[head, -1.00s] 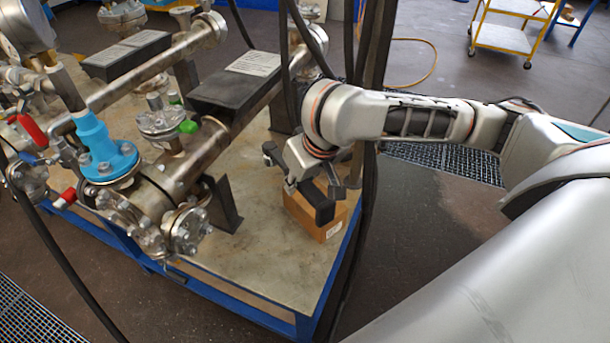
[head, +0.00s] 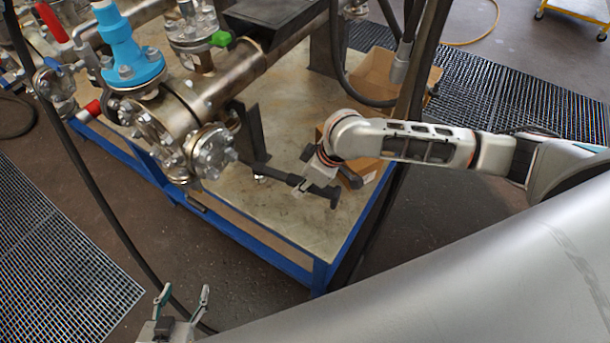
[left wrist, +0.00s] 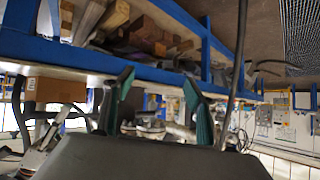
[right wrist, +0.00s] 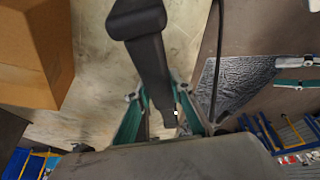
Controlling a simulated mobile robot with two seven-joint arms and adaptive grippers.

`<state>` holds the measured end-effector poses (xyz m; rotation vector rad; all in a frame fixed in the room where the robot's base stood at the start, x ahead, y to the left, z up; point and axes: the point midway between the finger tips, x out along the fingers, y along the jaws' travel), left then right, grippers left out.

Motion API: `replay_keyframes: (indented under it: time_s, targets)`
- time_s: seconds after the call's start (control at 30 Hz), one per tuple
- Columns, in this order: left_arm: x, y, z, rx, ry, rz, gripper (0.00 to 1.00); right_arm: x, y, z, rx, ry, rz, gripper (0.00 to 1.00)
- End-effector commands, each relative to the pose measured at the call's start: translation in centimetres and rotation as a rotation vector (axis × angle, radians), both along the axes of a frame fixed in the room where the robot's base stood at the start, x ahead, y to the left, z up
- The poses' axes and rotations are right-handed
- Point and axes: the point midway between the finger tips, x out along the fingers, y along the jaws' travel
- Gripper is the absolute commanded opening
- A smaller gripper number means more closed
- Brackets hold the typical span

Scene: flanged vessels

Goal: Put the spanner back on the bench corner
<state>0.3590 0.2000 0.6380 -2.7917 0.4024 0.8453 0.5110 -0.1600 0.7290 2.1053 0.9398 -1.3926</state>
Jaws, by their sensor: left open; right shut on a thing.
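The dark spanner (head: 272,173) is a long black bar with a thick head, lying across my right gripper (head: 312,184) over the bench top's front part. In the right wrist view the spanner (right wrist: 148,62) runs between the two teal fingers, which are shut on it. Whether it touches the bench top is hard to tell. The bench corner (head: 316,262), with a blue frame, is bare and lies just in front of the spanner. My left gripper (head: 181,300) is open and empty, low in front of the bench; its spread fingers show in the left wrist view (left wrist: 158,98).
Flanged pipework (head: 195,110) with a blue fitting (head: 125,55) stands on the bench, left of the spanner. A cardboard box (head: 362,168) sits behind my right gripper, and another box (head: 425,78) is farther back. Dark cables hang beside the bench.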

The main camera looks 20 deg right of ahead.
Motion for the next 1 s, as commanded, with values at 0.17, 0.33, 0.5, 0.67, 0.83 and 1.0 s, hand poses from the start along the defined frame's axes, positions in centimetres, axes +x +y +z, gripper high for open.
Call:
replay_keyframes:
  time_s: [0.17,0.33,0.5,0.67,0.83,1.0]
  targets:
    - [-0.1,0.1,-0.8,0.003,0.000,0.001,0.56,0.1,0.1,-0.7,0.002,-0.003,0.002,0.00]
    - [-0.6,0.3,-2.9,0.014,0.018,-0.002,0.56,0.0,0.1,-2.2,0.001,0.001,0.002,0.00]
    - [-1.4,0.6,-5.5,0.032,0.040,-0.006,0.56,-0.1,0.1,-4.1,0.002,0.005,0.002,0.00]
    - [-1.1,1.2,-6.5,0.051,0.034,-0.007,0.56,-0.2,0.0,-6.0,0.000,0.009,0.001,0.00]
    - [0.9,1.6,-3.8,0.055,-0.015,0.000,0.56,0.1,0.0,-6.4,0.001,-0.002,0.000,0.00]
    - [0.9,1.4,-3.7,0.048,-0.015,-0.001,0.56,0.1,0.0,-7.4,0.000,-0.003,0.000,0.00]
